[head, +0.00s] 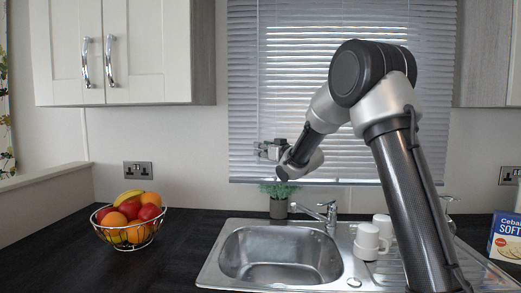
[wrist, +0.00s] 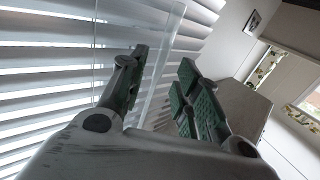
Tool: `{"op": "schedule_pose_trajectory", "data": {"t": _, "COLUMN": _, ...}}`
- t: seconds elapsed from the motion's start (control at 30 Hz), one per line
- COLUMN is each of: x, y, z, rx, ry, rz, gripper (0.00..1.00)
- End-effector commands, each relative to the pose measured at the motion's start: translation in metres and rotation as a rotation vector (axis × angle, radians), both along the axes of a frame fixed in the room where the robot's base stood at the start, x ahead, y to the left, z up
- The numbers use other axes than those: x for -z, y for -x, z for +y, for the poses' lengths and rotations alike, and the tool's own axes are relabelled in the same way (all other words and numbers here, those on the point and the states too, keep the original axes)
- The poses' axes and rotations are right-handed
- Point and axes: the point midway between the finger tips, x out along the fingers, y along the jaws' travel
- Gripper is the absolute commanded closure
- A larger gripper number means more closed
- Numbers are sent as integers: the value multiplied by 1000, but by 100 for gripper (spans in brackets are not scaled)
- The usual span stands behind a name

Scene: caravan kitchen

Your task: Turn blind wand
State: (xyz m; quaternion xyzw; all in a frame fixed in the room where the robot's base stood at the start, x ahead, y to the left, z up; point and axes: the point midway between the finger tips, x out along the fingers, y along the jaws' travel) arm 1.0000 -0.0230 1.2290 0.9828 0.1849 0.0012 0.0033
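A clear, thin wand (wrist: 166,60) runs down in front of the slats in the wrist view and passes between my fingers. My gripper (wrist: 163,68) is open around it, with a gap to the green pad of the right finger. Whether the left finger touches the wand I cannot tell. In the head view my gripper (head: 268,150) is small, near the blind's lower left, and the wand is hard to make out there.
Below are a steel sink (head: 280,255) with a tap (head: 328,212), a potted plant (head: 279,203) and white mugs (head: 369,240). A fruit bowl (head: 128,228) stands left on the dark worktop. A wall cabinet (head: 125,50) hangs left of the blind.

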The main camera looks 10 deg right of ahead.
Motion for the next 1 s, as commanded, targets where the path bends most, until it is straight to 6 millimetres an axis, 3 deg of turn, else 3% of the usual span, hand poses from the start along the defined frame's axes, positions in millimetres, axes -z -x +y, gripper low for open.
{"op": "schedule_pose_trajectory", "data": {"t": 0.2, "x": 1, "y": -19, "z": 8, "rx": 0, "ry": -1, "rz": 1, "gripper": 68}}
{"op": "schedule_pose_trajectory", "data": {"t": 0.47, "x": 0, "y": -20, "z": 8, "rx": 1, "ry": 0, "rz": 1, "gripper": 68}}
{"op": "schedule_pose_trajectory", "data": {"t": 0.67, "x": 0, "y": -20, "z": 8, "rx": 1, "ry": 0, "rz": 1, "gripper": 100}}
{"op": "schedule_pose_trajectory", "data": {"t": 1.0, "x": 0, "y": -20, "z": 8, "rx": 17, "ry": 2, "rz": 1, "gripper": 100}}
